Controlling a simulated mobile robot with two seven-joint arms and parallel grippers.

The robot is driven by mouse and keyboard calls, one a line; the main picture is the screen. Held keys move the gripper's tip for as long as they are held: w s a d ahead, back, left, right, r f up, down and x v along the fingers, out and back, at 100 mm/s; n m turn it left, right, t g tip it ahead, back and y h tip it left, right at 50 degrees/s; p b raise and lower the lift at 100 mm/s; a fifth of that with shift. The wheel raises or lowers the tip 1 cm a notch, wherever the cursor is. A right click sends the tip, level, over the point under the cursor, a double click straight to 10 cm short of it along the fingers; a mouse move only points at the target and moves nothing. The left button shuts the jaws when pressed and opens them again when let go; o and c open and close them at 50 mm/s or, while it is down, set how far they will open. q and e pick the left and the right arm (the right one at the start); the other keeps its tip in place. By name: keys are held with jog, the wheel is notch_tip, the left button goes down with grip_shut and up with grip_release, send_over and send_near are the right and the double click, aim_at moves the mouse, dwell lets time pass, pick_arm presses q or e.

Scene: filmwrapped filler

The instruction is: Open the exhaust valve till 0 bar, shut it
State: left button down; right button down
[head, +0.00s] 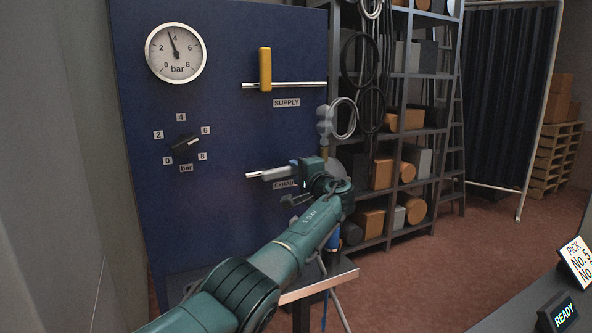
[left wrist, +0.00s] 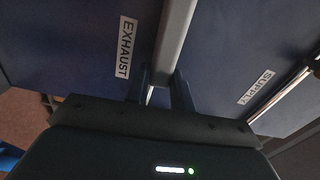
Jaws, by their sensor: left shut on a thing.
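The pressure gauge (head: 176,53) is on the blue panel in the head view; its needle points just left of 4 bar. The grey exhaust valve handle (head: 276,174) lies roughly along its horizontal pipe (head: 252,175), above the partly hidden EXHAUST label (head: 285,185). My left gripper (head: 303,171) is shut on this handle near its right part. In the left wrist view the grey handle (left wrist: 177,35) runs between the fingers (left wrist: 165,92), beside the EXHAUST label (left wrist: 126,48). The valve body is hidden behind my gripper. My right gripper is not in view.
The yellow supply handle (head: 265,69) stands upright, across its pipe, above the SUPPLY label (head: 286,103). A dark selector knob (head: 185,143) has its white mark toward 6. Shelves (head: 405,100) with hoses stand right of the panel. A bench edge (head: 320,283) is below my arm.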

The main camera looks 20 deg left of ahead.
pick_arm(q)
jog(key=shift+f, duration=0.1)
dwell(0.5)
jog(key=c, duration=1.2)
grip_release()
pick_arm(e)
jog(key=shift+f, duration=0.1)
pick_arm(q)
jog(key=shift+v, duration=0.85)
jog(key=b+v, duration=0.1)
jog(key=v, duration=1)
jog(key=shift+s+b, duration=0.2)
jog(key=shift+b, duration=0.1)
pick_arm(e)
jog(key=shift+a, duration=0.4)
pick_arm(q)
jog(key=shift+d, duration=0.15)
jog(key=shift+f, duration=0.1)
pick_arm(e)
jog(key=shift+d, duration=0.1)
